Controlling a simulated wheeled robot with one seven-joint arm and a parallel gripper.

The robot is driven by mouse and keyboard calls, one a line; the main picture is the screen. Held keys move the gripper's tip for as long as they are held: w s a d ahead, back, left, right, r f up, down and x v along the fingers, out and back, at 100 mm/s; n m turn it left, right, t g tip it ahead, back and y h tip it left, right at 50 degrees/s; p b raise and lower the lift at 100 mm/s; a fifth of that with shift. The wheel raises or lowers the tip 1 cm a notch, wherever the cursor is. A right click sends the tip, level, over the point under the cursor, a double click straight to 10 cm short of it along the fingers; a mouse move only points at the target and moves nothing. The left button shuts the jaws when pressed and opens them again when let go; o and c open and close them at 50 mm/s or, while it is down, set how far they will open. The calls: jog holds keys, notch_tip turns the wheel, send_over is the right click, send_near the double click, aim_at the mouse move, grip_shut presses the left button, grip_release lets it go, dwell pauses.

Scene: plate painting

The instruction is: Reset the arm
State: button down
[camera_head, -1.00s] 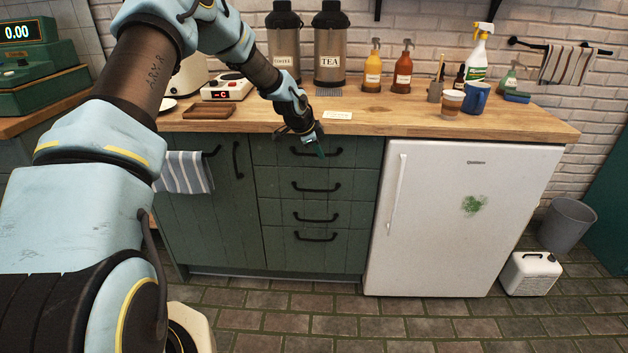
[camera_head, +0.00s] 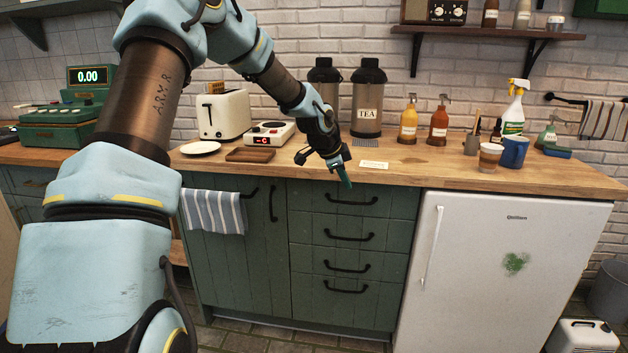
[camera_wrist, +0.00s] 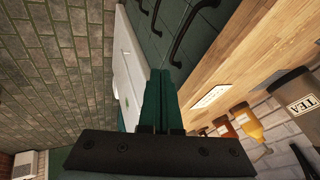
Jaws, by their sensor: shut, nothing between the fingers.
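My gripper (camera_head: 345,178) hangs in front of the counter's front edge, above the top drawer, with its green fingers pointing down. In the wrist view the two green fingers (camera_wrist: 160,100) lie side by side, shut and empty. My arm reaches from the left of the head view, raised and bent over the counter. The gripper appears apart from the counter (camera_head: 420,175) and the drawers (camera_head: 350,222).
On the counter stand a toaster (camera_head: 222,115), a hot plate (camera_head: 270,133), a tea dispenser (camera_head: 368,105), a yellow bottle (camera_head: 408,124), a red bottle (camera_head: 438,126) and a blue mug (camera_head: 514,153). A white fridge (camera_head: 490,270) with a green smudge stands at the right.

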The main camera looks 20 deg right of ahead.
jog(key=s+a+n+y, duration=0.2)
jog(key=s+a+n, duration=0.25)
jog(key=a, duration=0.65)
jog(key=s+a+n+y, duration=0.2)
jog(key=s+a+n, duration=0.25)
jog(key=a, duration=0.75)
jog(key=s+a+r+n+g+y, duration=0.1)
jog(key=s+a+n, duration=1)
jog(key=s+a, duration=0.2)
jog(key=shift+s+a+r+g+p, duration=0.25)
jog(key=shift+s+a+g+p, duration=0.1)
jog(key=shift+s+p, duration=0.1)
